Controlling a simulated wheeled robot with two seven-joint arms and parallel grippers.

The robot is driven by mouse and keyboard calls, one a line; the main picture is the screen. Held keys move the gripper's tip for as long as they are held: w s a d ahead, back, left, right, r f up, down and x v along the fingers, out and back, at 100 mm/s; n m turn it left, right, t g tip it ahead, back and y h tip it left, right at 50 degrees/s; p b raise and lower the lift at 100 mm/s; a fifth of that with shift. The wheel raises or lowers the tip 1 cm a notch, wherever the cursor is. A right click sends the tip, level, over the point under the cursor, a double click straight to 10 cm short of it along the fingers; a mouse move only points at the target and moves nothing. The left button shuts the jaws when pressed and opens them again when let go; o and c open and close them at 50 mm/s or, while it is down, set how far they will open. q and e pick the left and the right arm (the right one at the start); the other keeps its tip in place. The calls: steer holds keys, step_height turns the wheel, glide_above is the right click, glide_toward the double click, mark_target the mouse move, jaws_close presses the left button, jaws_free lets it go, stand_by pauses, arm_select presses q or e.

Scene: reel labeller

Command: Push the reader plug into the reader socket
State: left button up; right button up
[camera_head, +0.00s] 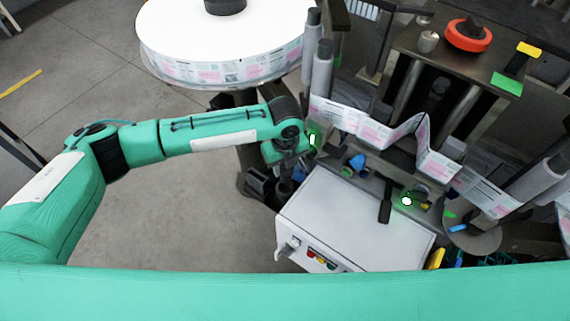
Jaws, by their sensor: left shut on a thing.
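My left arm reaches in from the left, and my left gripper (299,170) is at the left end of the labeller, just above the far left corner of the white cabinet. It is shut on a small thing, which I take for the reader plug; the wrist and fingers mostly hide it. A green-lit part (312,140) shows right beside the hand. I cannot make out the reader socket, or whether the plug touches it. My right gripper is not in view.
The white cabinet (350,223) with coloured buttons (321,260) stands in front. The label web (370,132) runs behind the hand, past grey rollers (323,66). A large label reel (225,70) stands at the back left. A black lever (386,200) and a green light (407,201) are to the right.

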arm_select(q)
steer(key=shift+s+a+f, duration=0.2)
steer(key=shift+s+f, duration=0.05)
steer(key=shift+f, duration=0.2)
steer(key=o, duration=1.1)
steer(key=shift+w+d+r+b, duration=0.15)
steer(key=shift+r+b, duration=0.15)
steer(key=shift+r, duration=0.15)
steer(key=shift+r+b, duration=1.85)
steer(key=shift+r, duration=5.1)
steer(key=shift+f, duration=0.1)
